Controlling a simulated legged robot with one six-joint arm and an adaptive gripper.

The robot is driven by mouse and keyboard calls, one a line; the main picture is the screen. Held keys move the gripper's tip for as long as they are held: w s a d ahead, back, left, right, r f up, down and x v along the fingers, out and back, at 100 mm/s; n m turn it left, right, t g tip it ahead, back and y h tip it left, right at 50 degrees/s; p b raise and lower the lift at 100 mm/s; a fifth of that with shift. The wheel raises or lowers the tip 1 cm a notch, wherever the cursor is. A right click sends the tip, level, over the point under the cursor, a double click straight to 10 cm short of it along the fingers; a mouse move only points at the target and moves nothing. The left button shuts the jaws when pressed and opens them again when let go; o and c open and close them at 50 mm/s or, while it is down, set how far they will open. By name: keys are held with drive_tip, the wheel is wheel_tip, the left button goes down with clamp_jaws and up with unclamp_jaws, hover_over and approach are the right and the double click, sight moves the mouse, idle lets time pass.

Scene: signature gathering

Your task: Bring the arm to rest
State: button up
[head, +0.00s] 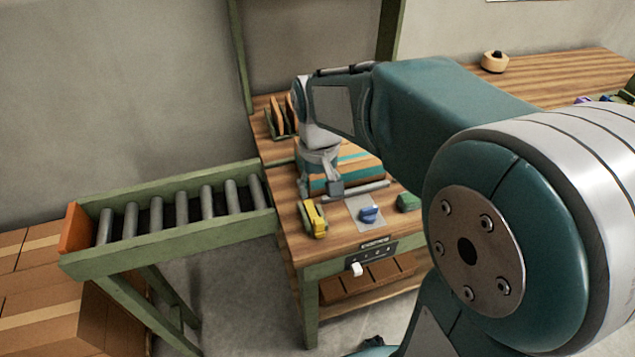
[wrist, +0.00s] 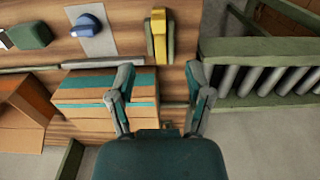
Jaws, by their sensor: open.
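My gripper (head: 319,188) hangs fingers-down over the wooden bench (head: 287,222) in the head view. In the wrist view my gripper (wrist: 160,76) has its two fingers spread apart with nothing between them. Behind and beside it stands a brown box with teal stripes (head: 358,166), which also shows in the wrist view (wrist: 80,97) beside and partly behind the left finger. My arm reaches across the right half of the head view and hides part of the bench. Whether the fingers touch anything below cannot be told.
A yellow tool (head: 314,218), a blue object (head: 369,214) on a grey pad (head: 358,201) and a green object (head: 408,202) lie near the bench's front. A roller conveyor (head: 180,213) joins at left. Cartons (head: 40,290) stand below it. An upright rack (head: 278,122) stands behind.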

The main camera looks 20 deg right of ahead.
drive_tip(key=s+r+t, duration=0.2)
drive_tip(key=s+r, duration=0.1)
drive_tip(key=s, duration=0.4)
drive_tip(key=s+r+t, duration=0.3)
drive_tip(key=s, duration=0.4)
drive_tip(key=shift+t, duration=0.3)
